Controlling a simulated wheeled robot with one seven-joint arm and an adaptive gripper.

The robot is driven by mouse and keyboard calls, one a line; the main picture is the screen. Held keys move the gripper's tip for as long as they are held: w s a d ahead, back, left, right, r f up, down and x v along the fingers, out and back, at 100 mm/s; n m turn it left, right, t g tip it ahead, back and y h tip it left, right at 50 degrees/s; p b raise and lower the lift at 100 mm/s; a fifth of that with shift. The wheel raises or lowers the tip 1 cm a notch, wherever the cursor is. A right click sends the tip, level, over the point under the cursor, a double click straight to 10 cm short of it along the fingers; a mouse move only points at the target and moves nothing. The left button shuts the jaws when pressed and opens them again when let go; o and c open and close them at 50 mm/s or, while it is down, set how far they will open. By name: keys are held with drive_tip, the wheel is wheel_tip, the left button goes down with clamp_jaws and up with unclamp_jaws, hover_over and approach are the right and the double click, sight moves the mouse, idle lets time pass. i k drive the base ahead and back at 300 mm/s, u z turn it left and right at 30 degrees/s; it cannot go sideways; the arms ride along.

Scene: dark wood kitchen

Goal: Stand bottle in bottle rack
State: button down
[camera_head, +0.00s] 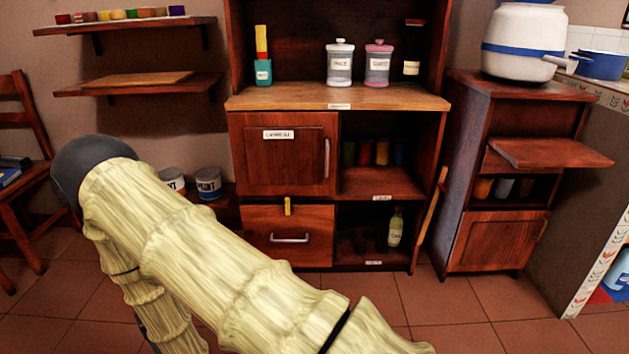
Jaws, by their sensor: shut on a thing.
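A pale green bottle (395,228) with a light label stands upright in the lower right open compartment of the wooden cabinet (340,98). A dark bottle (411,66) with a white label stands on the cabinet's upper right. I cannot make out a bottle rack for certain; the inside of the lower compartment is dark. My arm crosses the front left of the view, bent at a dark grey elbow. My gripper is out of view, so what it holds is hidden.
The cabinet's door (285,165) and drawer (288,232) are shut. Two labelled jars (339,66) stand on its counter. Paint cans (207,184) stand left of it. A side cabinet (500,200) with a protruding board (550,152) stands right. Floor (450,300) in front is clear.

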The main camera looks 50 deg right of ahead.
sight(347, 244)
drive_tip(key=i, duration=0.8)
drive_tip(key=z, duration=1.75)
drive_tip(key=i, duration=0.45)
